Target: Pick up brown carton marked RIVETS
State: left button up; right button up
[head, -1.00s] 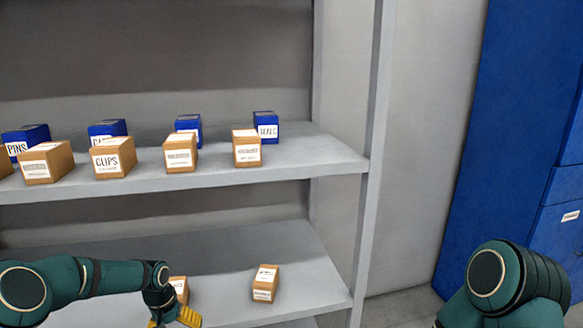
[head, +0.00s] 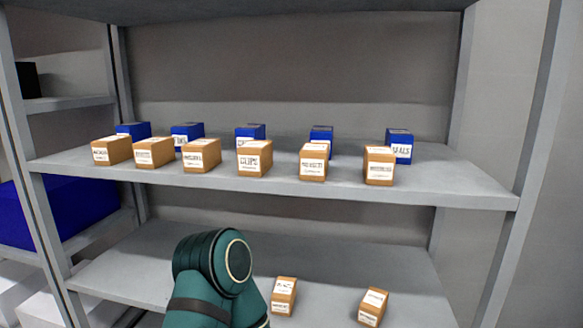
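A row of several brown cartons stands along the front of the upper shelf (head: 330,191). The carton (head: 254,159) near the middle reads CLIPS. The others, such as the carton (head: 201,155) left of it and the carton (head: 313,162) right of it, have white labels too small to read surely, so I cannot tell which is RIVETS. Two more brown cartons, one near the middle (head: 284,295) and one to its right (head: 373,306), stand on the lower shelf; their labels are also unclear. A green link of my arm rises at the bottom. Neither gripper shows.
Several blue cartons, one (head: 399,145) reading SEALS, stand behind the brown row. A shelf post (head: 518,190) stands at right and another (head: 38,200) at left. A large blue box (head: 75,220) sits on the neighbouring rack. The lower shelf's right part is mostly clear.

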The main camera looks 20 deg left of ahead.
aim_at(152, 153)
jog(key=u, duration=1.65)
jog(key=z, duration=0.55)
jog(key=j+z, duration=0.2)
jog(key=z, duration=0.15)
jog(key=i+j+z, duration=0.1)
jog(key=j+z, duration=0.4)
jog(key=z, duration=0.2)
jog(key=j+z, duration=0.25)
jog(key=j, duration=0.2)
jog(key=k+j+z, duration=0.25)
jog(key=j, duration=0.2)
jog(key=k+j, duration=0.1)
jog(key=j, duration=0.4)
jog(key=j+z, duration=0.15)
jog(key=j, duration=0.35)
jog(key=k, duration=0.05)
